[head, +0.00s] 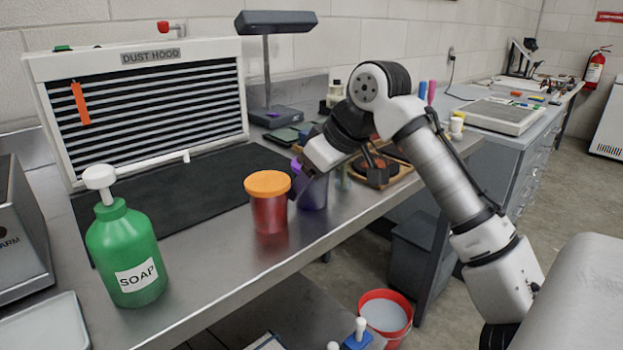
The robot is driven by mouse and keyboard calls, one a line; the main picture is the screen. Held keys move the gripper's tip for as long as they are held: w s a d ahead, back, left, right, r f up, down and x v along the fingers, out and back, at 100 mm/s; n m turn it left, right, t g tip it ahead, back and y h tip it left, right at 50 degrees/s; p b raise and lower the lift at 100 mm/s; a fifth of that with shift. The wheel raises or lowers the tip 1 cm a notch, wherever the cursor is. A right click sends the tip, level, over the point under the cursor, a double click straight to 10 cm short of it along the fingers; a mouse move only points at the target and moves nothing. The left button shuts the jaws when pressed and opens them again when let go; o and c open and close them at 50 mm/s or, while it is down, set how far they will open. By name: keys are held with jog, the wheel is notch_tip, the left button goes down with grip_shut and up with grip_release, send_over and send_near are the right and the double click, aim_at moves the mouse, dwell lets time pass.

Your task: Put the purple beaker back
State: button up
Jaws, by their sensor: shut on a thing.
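The purple beaker (315,196) is on or just above the steel bench near its front edge, roughly upright. It is partly hidden by my gripper and by a red container with an orange lid in front of it. My gripper (300,178) comes in from the right and is shut on the purple beaker near its rim. The fingertips are mostly hidden. I cannot tell whether the beaker's base touches the bench.
The red container (269,215) stands close beside the beaker. A green soap bottle (126,255) stands at the left. A dark mat (180,192) lies before the dust hood (150,105). A wooden-rimmed tray (402,176) is behind my gripper. A red bucket (386,312) stands below the bench.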

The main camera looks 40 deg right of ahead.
jog(key=o, duration=0.8)
jog(key=shift+f, duration=0.1)
jog(key=shift+r, duration=0.25)
jog(key=p+v, duration=0.1)
jog(key=v, duration=1.1)
jog(key=shift+f, duration=0.1)
